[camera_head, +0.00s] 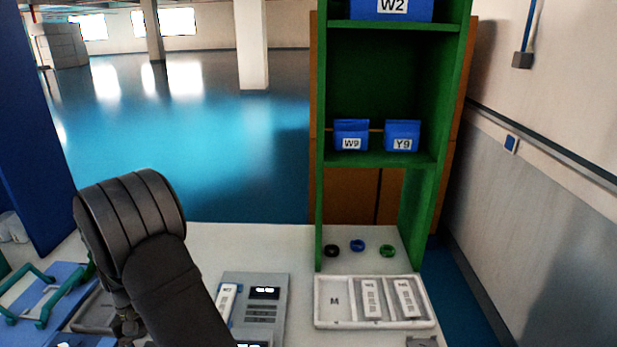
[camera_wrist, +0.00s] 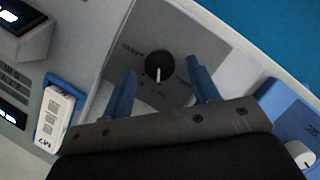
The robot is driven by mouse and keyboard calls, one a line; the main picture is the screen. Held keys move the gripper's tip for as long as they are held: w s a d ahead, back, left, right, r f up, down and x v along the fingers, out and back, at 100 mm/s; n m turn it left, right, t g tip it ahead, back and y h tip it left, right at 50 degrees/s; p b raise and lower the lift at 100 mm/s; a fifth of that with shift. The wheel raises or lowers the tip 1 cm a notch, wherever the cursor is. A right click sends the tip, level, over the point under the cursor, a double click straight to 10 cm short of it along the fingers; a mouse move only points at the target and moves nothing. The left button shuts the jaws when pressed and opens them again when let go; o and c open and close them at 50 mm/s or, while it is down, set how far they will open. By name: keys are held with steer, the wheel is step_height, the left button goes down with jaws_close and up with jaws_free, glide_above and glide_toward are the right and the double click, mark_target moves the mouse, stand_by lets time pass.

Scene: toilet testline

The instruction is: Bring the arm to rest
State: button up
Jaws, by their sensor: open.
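My gripper (camera_wrist: 162,71) shows in the wrist view with its two blue fingers apart and nothing between them. Beyond the fingertips is a black round knob (camera_wrist: 158,64) with a white pointer line, on a grey panel (camera_wrist: 215,55). I cannot tell how far the fingertips are from the panel. In the head view my dark arm reaches over the left part of the white table, and its own links hide most of the gripper end.
A grey device (camera_head: 265,312) and a white tray (camera_head: 335,318) with labelled white pieces lie right of my arm. A green shelf (camera_head: 320,200) with blue bins stands behind the tray. A blue case (camera_head: 25,310) with green handles lies at left. Bare table (camera_head: 250,240) shows behind the device.

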steer(key=shift+v, duration=1.3)
steer(key=shift+c, duration=0.2)
stand_by(1.3)
